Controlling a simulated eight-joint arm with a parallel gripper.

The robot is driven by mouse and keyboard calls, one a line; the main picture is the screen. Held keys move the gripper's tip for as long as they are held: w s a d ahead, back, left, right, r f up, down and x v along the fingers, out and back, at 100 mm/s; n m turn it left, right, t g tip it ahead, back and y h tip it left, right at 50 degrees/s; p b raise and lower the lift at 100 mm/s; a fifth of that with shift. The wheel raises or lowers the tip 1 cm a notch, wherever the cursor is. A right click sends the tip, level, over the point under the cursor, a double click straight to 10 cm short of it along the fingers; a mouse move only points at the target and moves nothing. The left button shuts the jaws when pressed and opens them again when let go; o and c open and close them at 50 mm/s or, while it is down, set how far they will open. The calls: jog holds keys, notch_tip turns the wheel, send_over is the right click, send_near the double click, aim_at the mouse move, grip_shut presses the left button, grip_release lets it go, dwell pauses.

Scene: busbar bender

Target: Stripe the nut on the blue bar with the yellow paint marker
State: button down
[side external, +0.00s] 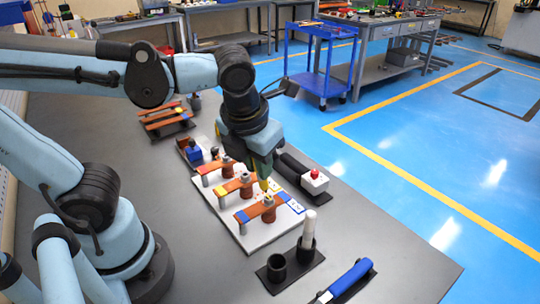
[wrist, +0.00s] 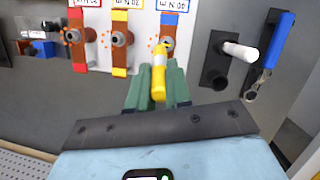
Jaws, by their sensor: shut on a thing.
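The white board (side external: 232,238) carries three copper bars with red, yellow and blue ends. The blue bar (side external: 243,216) is nearest the front; in the wrist view (wrist: 169,20) it is the rightmost. Its grey nut (wrist: 167,44) is partly hidden behind the marker tip. My gripper (side external: 263,172) is above this bar, its green fingers (wrist: 155,88) shut on the yellow paint marker (wrist: 158,84). The marker points at the nut, and its tip is at or very close to it; I cannot tell whether they touch. No stripe on this nut can be made out.
A black holder with a white cylinder (side external: 309,224) and an empty black cup (side external: 277,267) stand to the front right.

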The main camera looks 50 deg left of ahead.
jog(key=shift+r, duration=2.75)
